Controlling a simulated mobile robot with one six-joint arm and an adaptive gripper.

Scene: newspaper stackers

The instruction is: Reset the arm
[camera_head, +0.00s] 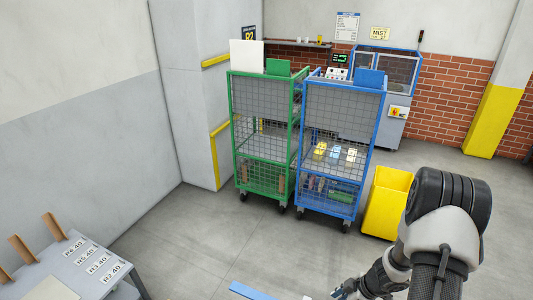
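My arm shows at the lower right of the head view, with a large dark joint on top and white and grey links below. It bends down and to the left. My gripper (345,290) is at the bottom edge, small and partly cut off, so I cannot tell whether its fingers are open or shut. I see nothing clearly held in it. It is in front of the carts and apart from them.
A green mesh cart (262,190) and a blue mesh cart (328,205) stand side by side on wheels. A yellow bin (384,212) is right of them. A grey labelled table (108,268) is lower left. A blue strip (250,291) lies at the bottom edge. Middle floor is clear.

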